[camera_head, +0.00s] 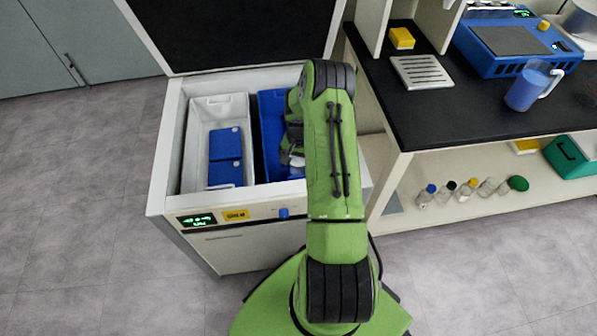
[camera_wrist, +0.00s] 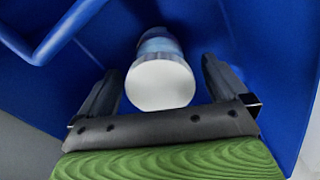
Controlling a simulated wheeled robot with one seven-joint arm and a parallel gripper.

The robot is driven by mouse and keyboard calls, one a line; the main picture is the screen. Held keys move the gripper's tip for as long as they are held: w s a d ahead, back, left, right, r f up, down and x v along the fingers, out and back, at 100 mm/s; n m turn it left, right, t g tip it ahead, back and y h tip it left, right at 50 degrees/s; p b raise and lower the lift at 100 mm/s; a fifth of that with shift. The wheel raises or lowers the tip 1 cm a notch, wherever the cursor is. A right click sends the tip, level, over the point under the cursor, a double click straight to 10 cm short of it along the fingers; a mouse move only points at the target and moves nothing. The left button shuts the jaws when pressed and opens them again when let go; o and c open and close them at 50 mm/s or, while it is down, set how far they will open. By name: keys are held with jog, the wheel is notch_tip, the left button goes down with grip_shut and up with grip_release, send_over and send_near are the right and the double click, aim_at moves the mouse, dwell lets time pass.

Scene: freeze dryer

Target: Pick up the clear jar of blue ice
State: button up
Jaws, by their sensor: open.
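In the wrist view the jar (camera_wrist: 160,75) lies inside a blue bin, its round white end facing my gripper and a blue body showing behind it. My gripper (camera_wrist: 162,85) is open, with one finger on each side of the jar. The fingers appear apart from the jar, with a narrow gap on both sides. In the head view my green arm covers most of the blue bin (camera_head: 270,125) and hides most of my gripper. A small pale part shows beside the arm, but I cannot tell whether it is the jar.
The open white freezer chest (camera_head: 165,150) holds the blue bin and a white bin (camera_head: 196,135) with blue boxes (camera_head: 225,160). Its dark lid stands raised behind. A black-topped bench (camera_head: 440,110) stands to the right. In the wrist view a blue bar (camera_wrist: 70,30) crosses the upper left.

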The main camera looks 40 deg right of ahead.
jog(key=shift+f, duration=0.75)
jog(key=shift+r, duration=0.15)
